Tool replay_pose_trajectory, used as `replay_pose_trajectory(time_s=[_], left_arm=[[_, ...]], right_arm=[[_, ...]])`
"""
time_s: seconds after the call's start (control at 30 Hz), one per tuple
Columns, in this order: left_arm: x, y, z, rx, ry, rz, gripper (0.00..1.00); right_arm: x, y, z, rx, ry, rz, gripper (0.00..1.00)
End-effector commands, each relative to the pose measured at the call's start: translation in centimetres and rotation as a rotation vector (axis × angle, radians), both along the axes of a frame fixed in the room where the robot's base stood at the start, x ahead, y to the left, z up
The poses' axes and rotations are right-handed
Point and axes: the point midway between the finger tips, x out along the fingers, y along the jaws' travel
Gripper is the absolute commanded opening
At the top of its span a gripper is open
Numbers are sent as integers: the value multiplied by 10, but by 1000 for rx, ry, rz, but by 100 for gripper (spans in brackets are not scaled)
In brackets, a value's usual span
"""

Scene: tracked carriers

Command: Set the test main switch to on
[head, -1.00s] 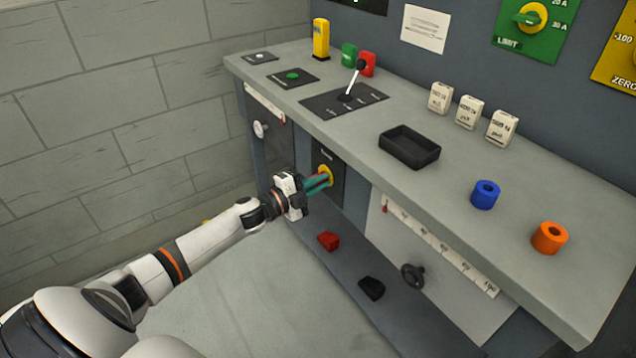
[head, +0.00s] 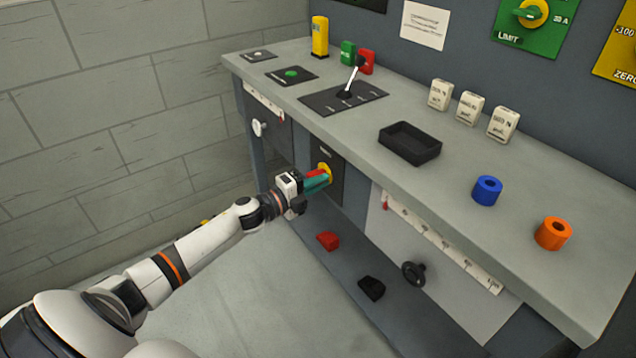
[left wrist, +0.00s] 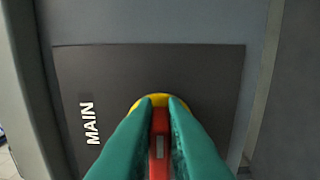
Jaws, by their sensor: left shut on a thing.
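The main switch has a yellow round base (head: 325,170) on a dark panel on the bench front. Its red handle (head: 316,173) shows beside the teal fingers of my left gripper (head: 318,181). In the left wrist view, the red handle (left wrist: 159,150) sits between both teal fingers, which are shut on it. The yellow base (left wrist: 152,101) shows behind the fingertips, mostly covered by them. The dark plate (left wrist: 90,75) bears the word MAIN, turned sideways in this view. I cannot read the on and off marks. My right gripper is not in view.
The bench top (head: 350,160) overhangs the switch. A black tray (head: 410,143), a lever plate (head: 343,98), and blue (head: 487,190) and orange (head: 553,233) rings are on it. A red block (head: 328,240) and a black block (head: 371,288) lie below the bench.

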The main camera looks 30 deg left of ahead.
Motion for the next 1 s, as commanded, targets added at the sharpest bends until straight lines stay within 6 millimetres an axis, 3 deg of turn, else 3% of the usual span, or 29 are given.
replay_pose_trajectory(time_s=[0.1,0.13,0.27,0.67,1.0], left_arm=[[-1,-1,-2,-1,3,-1,0],[-1,-1,-2,-1,3,-1,12],[0,-1,-1,-2,3,-1,33],[-8,3,-2,-3,4,-1,33],[-66,26,-2,-1,7,0,33]], right_arm=[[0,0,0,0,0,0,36],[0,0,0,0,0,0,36],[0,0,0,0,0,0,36],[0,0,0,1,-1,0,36],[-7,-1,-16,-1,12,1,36]])
